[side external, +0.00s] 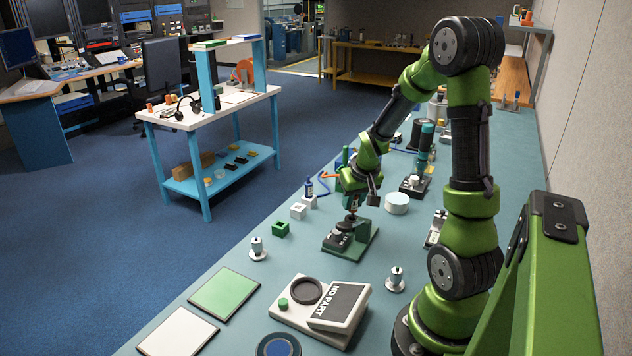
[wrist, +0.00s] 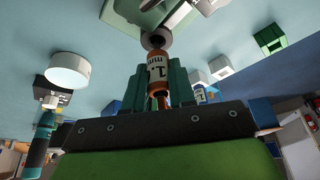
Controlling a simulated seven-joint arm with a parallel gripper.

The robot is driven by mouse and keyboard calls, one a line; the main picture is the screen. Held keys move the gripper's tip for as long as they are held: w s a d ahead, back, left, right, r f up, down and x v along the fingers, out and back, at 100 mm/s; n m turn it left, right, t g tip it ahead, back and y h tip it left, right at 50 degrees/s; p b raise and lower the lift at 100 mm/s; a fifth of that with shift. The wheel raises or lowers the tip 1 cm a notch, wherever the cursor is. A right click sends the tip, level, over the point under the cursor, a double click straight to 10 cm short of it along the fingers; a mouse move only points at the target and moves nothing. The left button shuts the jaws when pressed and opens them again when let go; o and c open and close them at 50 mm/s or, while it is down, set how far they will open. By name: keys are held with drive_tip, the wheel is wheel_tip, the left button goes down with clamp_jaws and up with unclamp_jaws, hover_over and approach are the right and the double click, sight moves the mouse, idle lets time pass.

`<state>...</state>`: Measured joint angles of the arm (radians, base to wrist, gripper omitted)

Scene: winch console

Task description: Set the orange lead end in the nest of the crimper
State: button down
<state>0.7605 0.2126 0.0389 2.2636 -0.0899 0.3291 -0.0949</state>
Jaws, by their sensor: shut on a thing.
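My gripper (wrist: 158,85) is shut on the orange lead end (wrist: 156,70), which carries a white printed label, between its dark teal fingers. In the side view my gripper (side external: 352,210) points down over a green-based device with dark parts, seemingly the crimper (side external: 358,247). In the wrist view the lead end's far tip is at or close to a grey round part (wrist: 157,39) on the device's pale base. I cannot tell whether it is seated there or just in front. The nest itself is not clearly visible, and the lead end is mostly hidden in the side view.
Small white blocks (side external: 298,211) and a green block (side external: 280,229) stand left of the crimper. A labelled blue bottle-like piece (side external: 309,188) stands behind them. A white round puck (side external: 397,203) is to the right. A "NO PART" box (side external: 340,303) lies in front.

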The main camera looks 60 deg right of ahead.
drive_tip(key=shift+f, duration=1)
drive_tip(key=shift+f, duration=0.1)
drive_tip(key=c, duration=0.9)
unclamp_jaws()
drive_tip(key=shift+c, duration=0.2)
drive_tip(key=shift+r, duration=0.25)
drive_tip(key=v, duration=1.1)
drive_tip(key=s+a+r+n+t+y, duration=0.1)
drive_tip(key=a+r, duration=0.3)
drive_tip(key=a, duration=0.9)
drive_tip(key=s+a+r+n+t+y, duration=0.1)
drive_tip(key=a+r, duration=0.4)
drive_tip(key=a, duration=0.7)
drive_tip(key=n+t+y, duration=0.1)
drive_tip(key=n+y, duration=0.1)
drive_tip(key=shift+a+t+y, duration=0.4)
